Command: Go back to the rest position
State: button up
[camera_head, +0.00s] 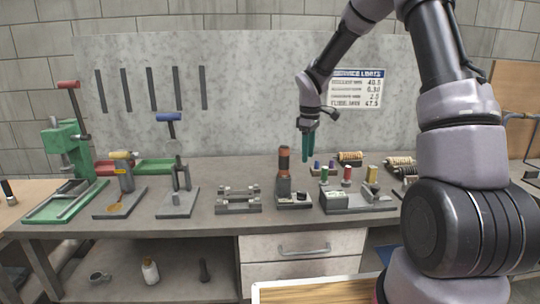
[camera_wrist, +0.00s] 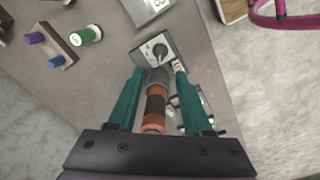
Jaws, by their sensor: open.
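My gripper (camera_head: 307,158) hangs over the workbench with its green fingers pointing down. In the wrist view my gripper (camera_wrist: 159,75) is open, its fingers spread apart. An orange and black cylinder (camera_head: 284,162) stands upright on a small grey device at the middle of the bench. In the head view the fingers are to the right of this cylinder and look apart from it. In the wrist view the cylinder (camera_wrist: 154,106) shows in the gap between the fingers, and I see no finger touching it.
Several coloured spools (camera_head: 347,175) stand right of the gripper, by a grey box device (camera_head: 335,200). A green press (camera_head: 68,155) and other hand tools stand at the left. A service load sign (camera_head: 358,88) is on the back panel (camera_head: 250,80). The space above the bench's left half is mostly free.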

jog(key=s+d+r+m+t, duration=0.35)
jog(key=s+r+m, duration=0.45)
jog(key=s+r, duration=0.8)
jog(key=s+r+m+t+y, duration=0.1)
jog(key=s+r+m, duration=0.2)
jog(key=s, duration=0.3)
jog(key=s+d+r+m+t+y, duration=0.1)
jog(key=s+r+m+t, duration=0.1)
jog(key=s+r+m, duration=0.2)
jog(key=s, duration=0.2)
jog(key=shift+s+d+r, duration=0.15)
jog(key=shift+s, duration=0.2)
